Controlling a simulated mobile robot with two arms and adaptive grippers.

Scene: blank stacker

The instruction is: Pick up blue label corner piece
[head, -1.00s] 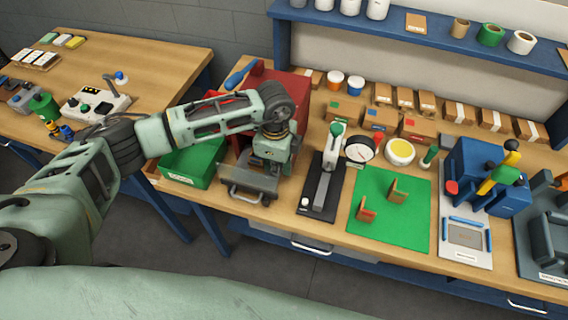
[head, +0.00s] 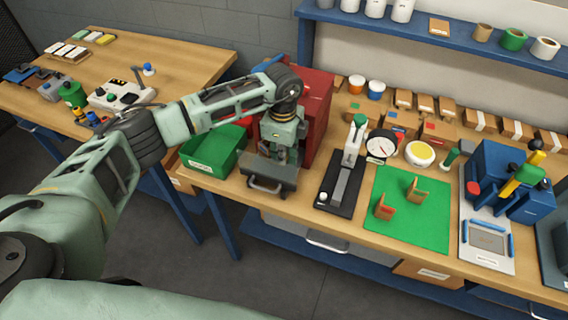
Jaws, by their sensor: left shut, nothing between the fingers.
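On the green mat (head: 405,232) stand two small brown corner pieces: one at the back (head: 418,190) and a reddish one at the front (head: 384,208). I cannot make out a blue label on either. Behind the mat, among brown boxes, one box (head: 403,122) carries a blue label beside others with green and red labels. My left gripper (head: 283,156) points down, shut and empty, in front of the red machine (head: 318,105) and above its grey tray (head: 270,175), well left of the mat. Its fingertips are small and partly hidden. My right gripper is out of view.
A green bin (head: 212,150) stands left of the tray. A blue fixture (head: 500,180) is to the right. A shelf (head: 400,30) runs behind.

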